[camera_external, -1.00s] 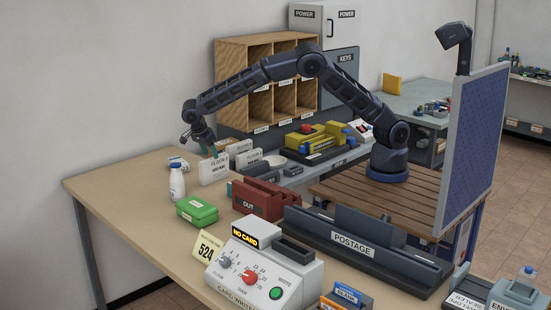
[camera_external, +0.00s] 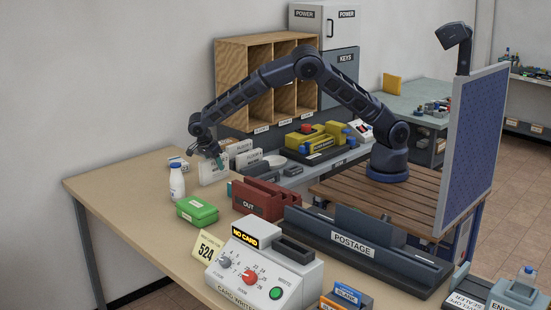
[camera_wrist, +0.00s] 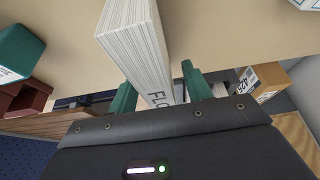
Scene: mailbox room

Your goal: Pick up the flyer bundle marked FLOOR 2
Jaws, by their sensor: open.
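A white flyer bundle (camera_external: 212,172) stands upright near the far end of the tan table. Its label is partly hidden by my gripper (camera_external: 219,160) in the external view. My gripper also shows there (camera_wrist: 158,92), open, with one green finger on each side of this bundle. I cannot tell whether either finger touches it. More white bundles (camera_external: 248,158) stand behind.
A white bottle (camera_external: 177,183), a green box (camera_external: 197,210) and a dark red OUT tray (camera_external: 259,200) stand nearby on the table (camera_external: 140,215). Wooden pigeonholes (camera_external: 232,75) rise behind. The table's left part is clear.

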